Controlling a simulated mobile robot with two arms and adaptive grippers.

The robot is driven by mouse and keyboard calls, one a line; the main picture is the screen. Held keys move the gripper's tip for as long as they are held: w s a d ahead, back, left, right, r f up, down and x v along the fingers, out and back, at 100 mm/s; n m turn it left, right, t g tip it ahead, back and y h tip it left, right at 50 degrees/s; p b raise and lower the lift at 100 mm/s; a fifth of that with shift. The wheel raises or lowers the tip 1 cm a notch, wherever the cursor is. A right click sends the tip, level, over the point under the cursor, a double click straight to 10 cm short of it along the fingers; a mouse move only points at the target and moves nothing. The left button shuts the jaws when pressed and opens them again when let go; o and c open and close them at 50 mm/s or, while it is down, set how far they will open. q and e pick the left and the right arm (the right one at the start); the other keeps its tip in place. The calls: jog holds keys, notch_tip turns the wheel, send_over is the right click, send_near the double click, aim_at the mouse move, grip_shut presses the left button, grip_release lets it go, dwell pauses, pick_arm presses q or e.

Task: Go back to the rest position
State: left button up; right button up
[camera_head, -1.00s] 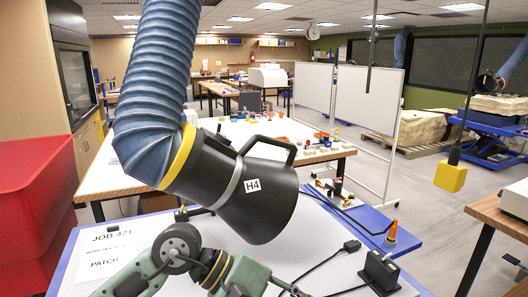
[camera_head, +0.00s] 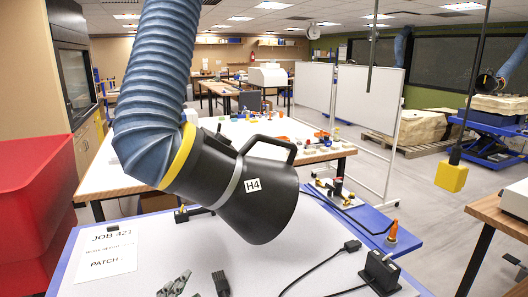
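A small grey-green jointed-looking piece (camera_head: 174,284) pokes in at the bottom edge over the white bench top. It may be the tip of my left gripper, but too little shows to be sure or to tell open from shut. A small black block (camera_head: 221,284) is just right of it, also cut near the edge; I cannot tell what it is. My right gripper is not in view. Nothing is seen held.
A black extraction hood (camera_head: 245,190) marked H4, on a blue hose (camera_head: 155,85), hangs over the blue-edged bench (camera_head: 405,240). A JOB 421 sheet (camera_head: 108,250), a black stand (camera_head: 382,268) and cables lie there. A red bin (camera_head: 35,210) stands left.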

pick_arm(q)
jog(key=s+a+f+n+g, duration=0.1)
jog(key=s+f+n+g, duration=0.1)
jog(key=f, duration=0.3)
jog(key=s+a+f+n+g, duration=0.1)
jog(key=s+f+g, duration=0.1)
jog(key=s+f, duration=0.2)
jog(key=s+a+f+n+g, duration=0.1)
jog(key=s+f+n+g, duration=0.1)
jog(key=s+f, duration=0.3)
jog(key=shift+s+a+f+n+g+y, duration=0.2)
jog(key=shift+s+f+n+g+y, duration=0.1)
jog(key=shift+g, duration=0.3)
jog(key=s+f+n+g, duration=0.2)
jog(key=s+f+g, duration=0.1)
jog(key=s, duration=0.4)
jog(key=s+f+n+g, duration=0.1)
jog(key=s+f+g, duration=0.25)
jog(key=s, duration=0.25)
notch_tip(320, 180, down, 33)
jog(key=s+b, duration=0.3)
jog(key=b, duration=0.3)
jog(key=s+a+f+g+b, duration=0.1)
jog(key=s+a+f+b, duration=0.2)
jog(key=s+f, duration=1.3)
notch_tip(320, 180, down, 4)
jog(key=shift+r+g+b, duration=0.15)
jog(key=shift+g+b, duration=0.2)
jog(key=shift+b, duration=0.2)
